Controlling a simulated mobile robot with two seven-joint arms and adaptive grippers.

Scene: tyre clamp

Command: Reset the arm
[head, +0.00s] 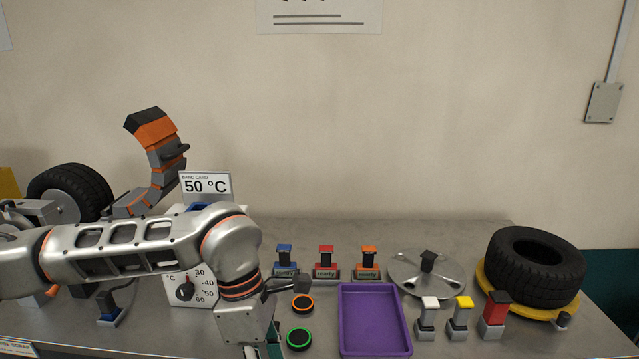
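My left arm (130,245) reaches in from the left across the bench, bent downward at its wrist. My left gripper (262,352) is at the bottom edge, mostly cut off, so its fingers cannot be judged. It is left of the green-ringed black button (299,338). A jointed orange and grey clamp arm (160,155) with a black tip stands raised behind my arm, next to a tyre (70,190) at the back left. My arm hides part of its base. My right gripper is not in view.
A dial box (178,290) sits under a "50 °C" card (206,185). An orange-ringed button (302,303), a purple tray (375,320), several coloured-top blocks (325,262), a metal disc (425,275) and a tyre on a yellow ring (535,265) occupy the bench.

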